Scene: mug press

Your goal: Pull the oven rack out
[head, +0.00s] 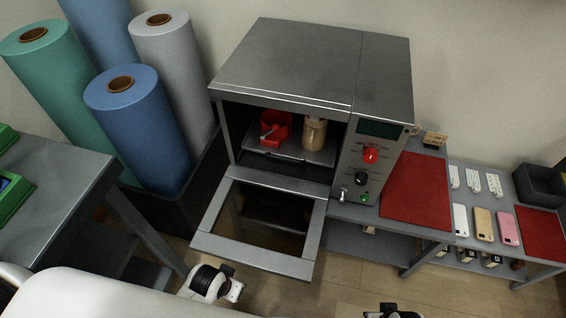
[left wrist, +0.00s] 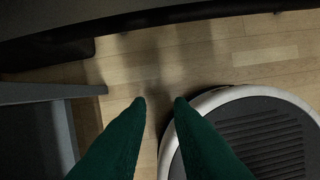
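The oven (head: 300,70) stands on a grey bench with its door (head: 258,258) folded down open. The oven rack (head: 325,157) is inside the cavity, and its front edge shows near the opening. A red object (head: 274,128) and a tan jar-like item (head: 314,133) stand on it. My left gripper (left wrist: 160,102) shows dark green fingers in the left wrist view. Their tips are apart with floor between them, holding nothing. In the head view, white and black parts of my arm are low in front of the door. My right gripper's fingers are not visible.
A control panel with a red knob (head: 370,155) is right of the cavity. Red mats (head: 415,190) and phones (head: 483,226) lie on the bench. Large rolls (head: 135,125) stand left, beside a grey table (head: 60,190). The lowered door projects forward over the floor.

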